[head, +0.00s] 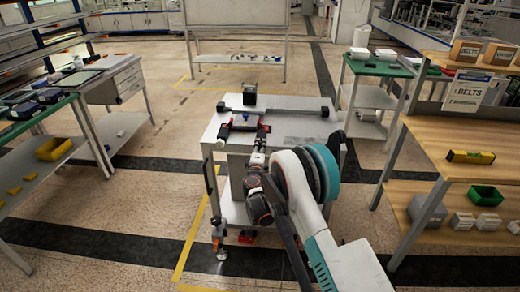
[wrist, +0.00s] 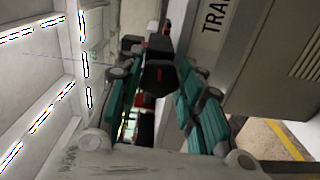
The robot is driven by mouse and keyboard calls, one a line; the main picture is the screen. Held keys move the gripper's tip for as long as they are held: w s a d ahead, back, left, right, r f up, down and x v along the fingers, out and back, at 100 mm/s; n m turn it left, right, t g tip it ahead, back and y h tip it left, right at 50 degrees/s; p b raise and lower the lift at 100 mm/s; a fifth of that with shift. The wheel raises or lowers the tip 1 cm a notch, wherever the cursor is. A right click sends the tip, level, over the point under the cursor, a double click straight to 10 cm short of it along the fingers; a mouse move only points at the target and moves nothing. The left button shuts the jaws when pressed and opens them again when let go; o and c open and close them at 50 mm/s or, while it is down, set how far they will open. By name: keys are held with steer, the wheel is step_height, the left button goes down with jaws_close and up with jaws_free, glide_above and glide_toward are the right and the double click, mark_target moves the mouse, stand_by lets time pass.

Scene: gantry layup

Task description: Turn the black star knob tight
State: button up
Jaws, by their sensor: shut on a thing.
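The black star knob (wrist: 160,78) shows in the wrist view as a dark piece with a small red mark, between the teal-padded fingers of my gripper (wrist: 158,62). The fingers are shut on it from both sides. Its lobes are too dark to make out. In the head view my gripper (head: 261,135) is at the front of the gantry on the cart top (head: 300,127), and the knob cannot be told apart there from the dark and red parts around it.
The gantry's dark crossbar (head: 275,110) runs across the cart, with a black block (head: 250,94) behind it. A green-topped table (head: 378,66) stands behind right. A wooden shelf (head: 450,135) with a yellow level (head: 471,157) stands at right. Benches line the left. Floor between is clear.

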steer(key=shift+a+f+m, duration=0.1)
steer(key=shift+f+m, duration=0.05)
steer(key=shift+m, duration=4.45)
steer(key=shift+a+f+m, duration=0.1)
steer(key=shift+m, duration=4.5)
steer(key=o, duration=1.1)
steer(key=shift+c, duration=0.2)
steer(key=s, duration=1.2)
steer(key=shift+a, duration=0.2)
